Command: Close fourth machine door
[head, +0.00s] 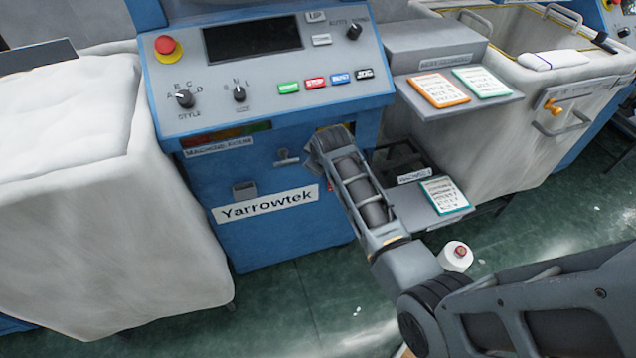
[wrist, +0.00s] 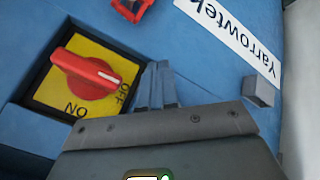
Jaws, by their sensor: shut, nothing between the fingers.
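The machine (head: 290,225) with a blue front bears a label that seems to read "Machine Four". In the wrist view my gripper (wrist: 157,78) is shut and empty, pointing at the blue front between a red rotary switch (wrist: 86,74) and the Yarrowtek label (wrist: 235,35).
A big white cloth-like bin (head: 75,200) stands left of the machine. On the right are a grey shelf (head: 460,105) with cards, a lower shelf with a green-edged card (head: 444,195), and another bin (head: 540,110). A white spool (head: 455,257) stands low beside my arm. The floor (head: 320,300) in front shows free space.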

